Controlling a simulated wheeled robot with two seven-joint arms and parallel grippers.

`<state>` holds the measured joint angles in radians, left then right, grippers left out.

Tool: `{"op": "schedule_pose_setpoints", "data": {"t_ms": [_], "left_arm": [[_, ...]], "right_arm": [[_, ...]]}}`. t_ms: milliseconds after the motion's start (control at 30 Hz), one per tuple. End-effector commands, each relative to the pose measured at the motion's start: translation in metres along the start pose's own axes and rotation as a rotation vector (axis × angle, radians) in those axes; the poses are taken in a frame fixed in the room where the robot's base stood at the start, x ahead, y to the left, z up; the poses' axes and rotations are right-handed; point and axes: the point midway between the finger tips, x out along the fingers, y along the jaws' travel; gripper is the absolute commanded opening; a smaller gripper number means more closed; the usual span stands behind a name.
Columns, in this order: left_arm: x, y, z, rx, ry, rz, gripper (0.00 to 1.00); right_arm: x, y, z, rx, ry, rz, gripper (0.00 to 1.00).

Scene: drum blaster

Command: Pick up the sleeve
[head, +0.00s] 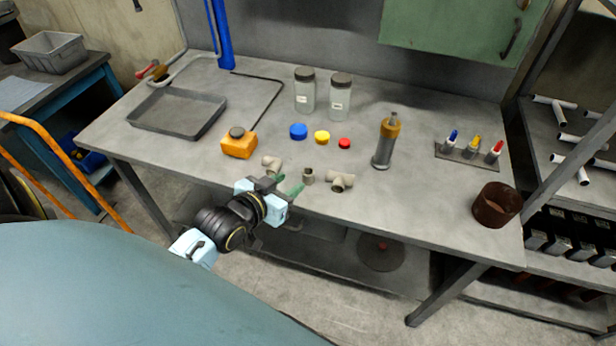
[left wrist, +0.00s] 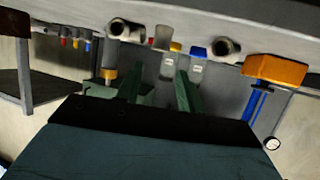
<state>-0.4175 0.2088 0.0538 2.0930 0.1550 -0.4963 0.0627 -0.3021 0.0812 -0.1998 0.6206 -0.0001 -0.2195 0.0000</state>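The sleeve (head: 308,176) is a short, small grey-brown ring standing near the front edge of the workbench, between two beige pipe fittings. In the left wrist view it appears as a small pale piece (left wrist: 163,37) beyond the fingers. My left gripper (head: 288,184) is at the bench's front edge, just left of the sleeve and apart from it. Its green fingers are spread with nothing between them, as the left wrist view (left wrist: 167,92) also shows. My right gripper is out of view.
A pipe fitting (head: 271,164) stands left of the sleeve and another fitting (head: 341,181) right of it, both close. An orange box (head: 239,143), coloured caps (head: 322,137) and a syringe-like cylinder (head: 385,143) are behind. A brown cup (head: 496,204) stands far right.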

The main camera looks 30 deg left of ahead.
Motion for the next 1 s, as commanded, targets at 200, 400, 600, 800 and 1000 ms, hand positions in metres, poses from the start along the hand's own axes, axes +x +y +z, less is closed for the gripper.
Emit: {"op": "schedule_pose_setpoints", "data": {"t_ms": [200, 400, 600, 800, 1000], "left_arm": [[0.037, 0.000, 0.001, -0.001, 0.000, 0.000, 0.38], [0.050, 0.000, 0.001, -0.001, -0.001, 0.000, 0.38], [0.079, 0.000, 0.001, -0.001, 0.000, 0.001, 0.38], [0.097, 0.000, 0.001, 0.000, -0.001, 0.001, 0.38], [0.098, 0.000, 0.001, 0.000, -0.001, 0.000, 0.38]], "right_arm": [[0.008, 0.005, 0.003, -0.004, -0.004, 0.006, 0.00], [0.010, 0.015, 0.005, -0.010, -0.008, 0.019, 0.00], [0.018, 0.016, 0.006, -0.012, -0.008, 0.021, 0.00], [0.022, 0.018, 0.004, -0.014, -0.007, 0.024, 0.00], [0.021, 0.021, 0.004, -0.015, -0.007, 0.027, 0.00]]}}
